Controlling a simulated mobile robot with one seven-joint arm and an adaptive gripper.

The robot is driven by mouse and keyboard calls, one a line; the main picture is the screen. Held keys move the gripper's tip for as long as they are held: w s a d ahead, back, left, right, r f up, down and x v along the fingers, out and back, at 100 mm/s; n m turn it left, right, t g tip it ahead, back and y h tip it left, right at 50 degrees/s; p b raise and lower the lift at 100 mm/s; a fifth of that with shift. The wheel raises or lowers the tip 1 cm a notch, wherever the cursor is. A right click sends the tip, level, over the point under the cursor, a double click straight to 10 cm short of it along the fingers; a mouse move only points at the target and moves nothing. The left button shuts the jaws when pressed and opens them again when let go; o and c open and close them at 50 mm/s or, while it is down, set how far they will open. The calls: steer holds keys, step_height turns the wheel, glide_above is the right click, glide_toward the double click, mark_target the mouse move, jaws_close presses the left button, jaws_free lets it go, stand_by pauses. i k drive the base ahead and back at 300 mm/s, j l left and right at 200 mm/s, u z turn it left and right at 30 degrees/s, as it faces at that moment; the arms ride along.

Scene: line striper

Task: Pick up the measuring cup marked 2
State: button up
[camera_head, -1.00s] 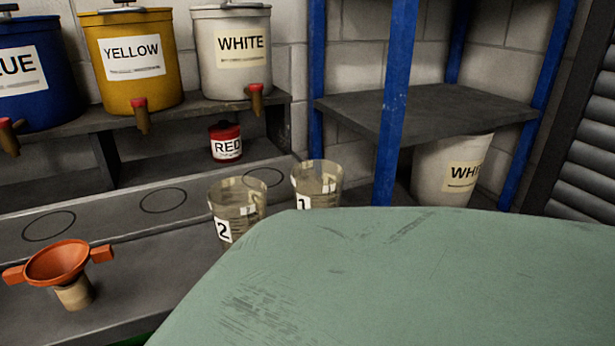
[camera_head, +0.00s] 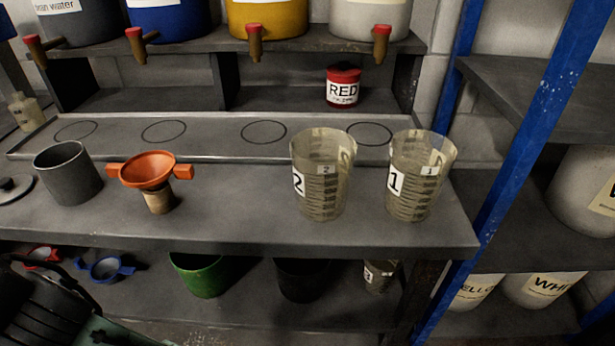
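The measuring cup marked 2 (camera_head: 323,180) is a clear, brownish cup with graduations and a white label on its left side. It stands upright on the grey bench, near the front edge and right of the middle. The similar measuring cup marked 1 (camera_head: 418,180) stands upright just to its right, with a small gap between them. My gripper is not seen in this view, so its state and its distance from the cup do not show.
An orange funnel (camera_head: 148,170) on a small holder and a grey cup (camera_head: 69,173) stand left on the bench (camera_head: 240,215). A red can (camera_head: 343,86) sits behind under the tap shelf (camera_head: 200,44). A blue post (camera_head: 520,130) rises at the right. Bench between funnel and cup 2 is clear.

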mark_target(322, 158)
steer(key=z, duration=0.1)
steer(key=k+j+u, duration=0.1)
steer(key=j, duration=0.25)
steer(key=k+j+u, duration=0.1)
steer(key=j, duration=0.2)
steer(key=k+j+u, duration=0.15)
steer(key=j, duration=0.2)
steer(key=j+u, duration=0.1)
steer(key=j, duration=0.25)
steer(key=k, duration=0.05)
